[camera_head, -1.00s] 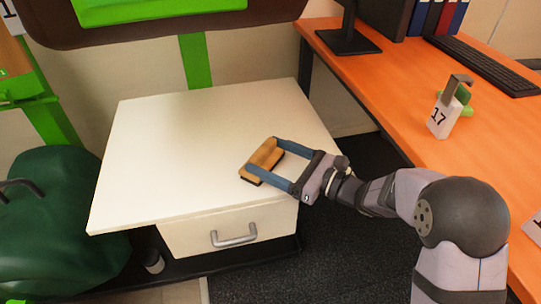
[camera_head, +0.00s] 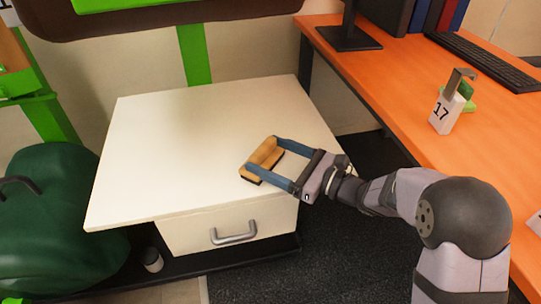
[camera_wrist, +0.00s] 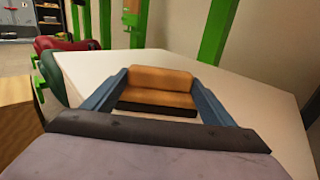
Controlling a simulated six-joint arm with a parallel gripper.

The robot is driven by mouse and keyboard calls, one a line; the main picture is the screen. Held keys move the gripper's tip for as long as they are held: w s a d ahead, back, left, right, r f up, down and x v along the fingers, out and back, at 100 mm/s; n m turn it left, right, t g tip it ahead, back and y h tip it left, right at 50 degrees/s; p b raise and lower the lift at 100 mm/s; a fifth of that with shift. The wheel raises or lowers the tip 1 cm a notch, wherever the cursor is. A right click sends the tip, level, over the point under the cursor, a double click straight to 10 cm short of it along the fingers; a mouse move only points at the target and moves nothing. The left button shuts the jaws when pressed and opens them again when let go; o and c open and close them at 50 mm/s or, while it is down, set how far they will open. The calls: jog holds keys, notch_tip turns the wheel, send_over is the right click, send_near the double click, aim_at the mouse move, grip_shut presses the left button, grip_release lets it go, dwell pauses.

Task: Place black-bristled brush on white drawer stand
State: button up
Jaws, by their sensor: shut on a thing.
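The brush (camera_head: 262,160) has a tan wooden body with a dark underside. My gripper (camera_head: 269,160) is shut on it, with one blue finger at each end. In the wrist view the brush (camera_wrist: 158,88) lies level between the two fingers (camera_wrist: 158,95), its dark bristle edge facing down. The white drawer stand (camera_head: 170,140) has a wide, bare top and a drawer with a grey handle on its front. The brush is over the right front part of this top. I cannot tell whether the bristles touch the surface.
A dark green bag (camera_head: 60,225) is at the left. The rest of the white top is clear.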

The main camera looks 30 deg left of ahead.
jog(key=shift+f, duration=0.1)
jog(key=o, duration=1.3)
jog(key=shift+o, duration=0.2)
jog(key=shift+d, duration=0.1)
jog(key=shift+d+p, duration=0.35)
jog(key=shift+d, duration=3.2)
